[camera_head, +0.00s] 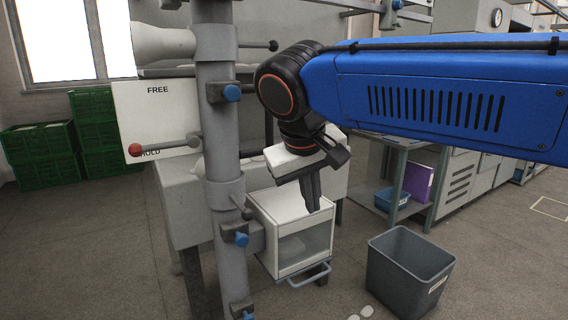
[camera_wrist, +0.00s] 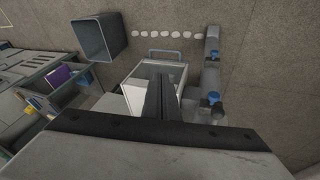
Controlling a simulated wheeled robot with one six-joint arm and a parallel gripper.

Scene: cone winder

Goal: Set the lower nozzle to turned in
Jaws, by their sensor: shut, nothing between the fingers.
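A grey vertical pipe (camera_head: 217,150) carries short nozzle-like fittings with blue ends: an upper one (camera_head: 231,93), a lower one (camera_head: 240,238) and one at the bottom edge (camera_head: 246,314). I cannot tell for sure which is the lower nozzle. The lower one points to the right and toward the camera. In the wrist view, blue-ended fittings (camera_wrist: 214,97) show along the pipe (camera_wrist: 211,76), right of my fingers. My gripper (camera_head: 313,207) is shut and empty, pointing down, right of the pipe and apart from it. Its fingers (camera_wrist: 162,88) also show in the wrist view.
A lever with a red ball (camera_head: 135,150) crosses a sign reading FREE (camera_head: 157,90). A white cabinet cart (camera_head: 303,232) stands below my gripper. A grey bin (camera_head: 410,268) stands to the right. Green crates (camera_head: 40,150) stand at the left.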

